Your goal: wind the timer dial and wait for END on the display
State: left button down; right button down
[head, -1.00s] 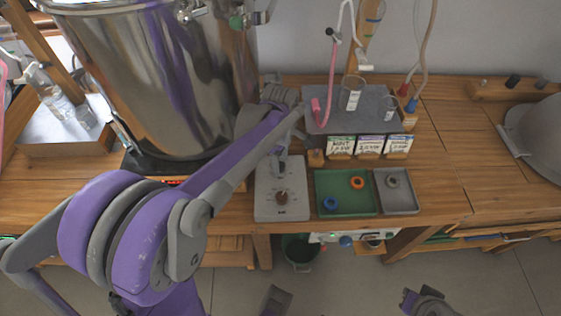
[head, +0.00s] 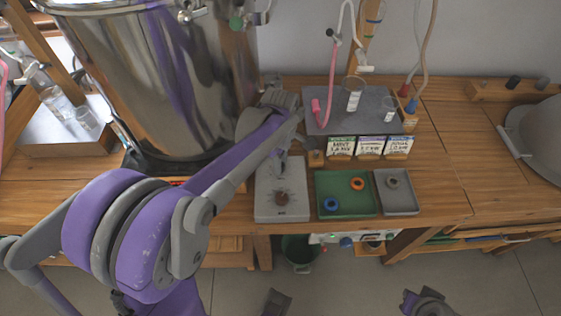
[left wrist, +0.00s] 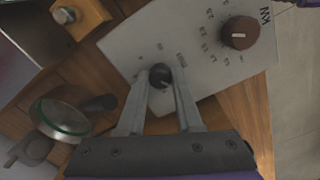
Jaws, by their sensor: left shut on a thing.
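The pale control box (head: 293,207) stands on the bench front, right of the big steel pot. The left wrist view shows its face with a small black dial (left wrist: 160,74) and a larger brown knob (left wrist: 239,33) ringed by numbers. The brown knob also shows in the head view (head: 282,198). My left gripper (left wrist: 162,88) is shut on the black dial, one finger on each side. In the head view my left forearm partly hides the gripper and dial. A sliver of red display (head: 176,183) shows at the pot's base, mostly covered by my arm; its text is unreadable.
The steel pot (head: 165,85) stands close behind my left arm. A green tray (head: 345,206) with blue and orange rings and a grey tray (head: 397,207) sit right of the box. Labelled cards and glassware stand behind. The bench to the right is mostly clear.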

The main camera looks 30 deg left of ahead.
pick_arm(q)
jog(key=m, duration=0.4)
jog(key=shift+m, duration=0.4)
jog(key=m, duration=0.4)
jog(key=shift+m, duration=0.3)
jog(key=m, duration=0.4)
jog(key=shift+m+p, duration=0.3)
jog(key=m, duration=0.4)
jog(key=shift+m, duration=0.4)
jog(key=c, duration=0.6)
grip_release()
